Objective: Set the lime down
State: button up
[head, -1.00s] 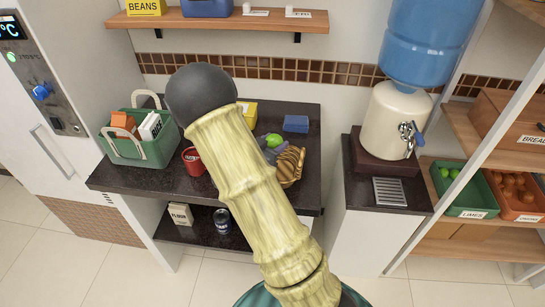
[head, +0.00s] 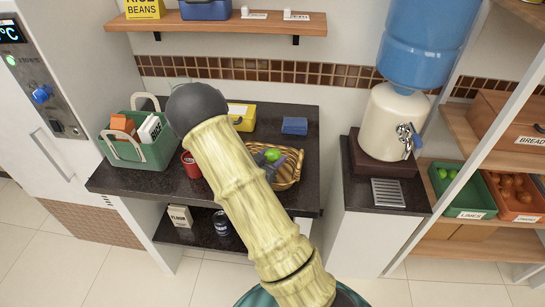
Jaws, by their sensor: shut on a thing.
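The green lime (head: 273,155) is held in the fingers of my gripper (head: 268,163), over the wicker basket (head: 295,176). The dark fingers are shut on the lime. The brown basket sits on the dark counter to the right of my arm, and its left part is hidden behind the arm and gripper. I cannot tell whether the lime touches the basket's bottom or is held above it.
A green caddy (head: 135,150) and a red can (head: 191,165) stand left of my arm. A yellow box (head: 241,117) and a blue block (head: 294,125) lie behind the basket. Bare dark counter (head: 300,143) shows around them. A water dispenser (head: 392,122) stands to the right.

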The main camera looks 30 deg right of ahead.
jog(key=shift+f+b, duration=0.3)
jog(key=shift+f, duration=0.05)
jog(key=shift+f, duration=0.3)
jog(key=o, duration=1.1)
jog(key=shift+c, duration=0.2)
jog(key=shift+r, duration=0.2)
jog(key=shift+r, duration=0.3)
jog(key=b+v, duration=0.1)
jog(key=v, duration=1.1)
jog(key=shift+r, duration=0.2)
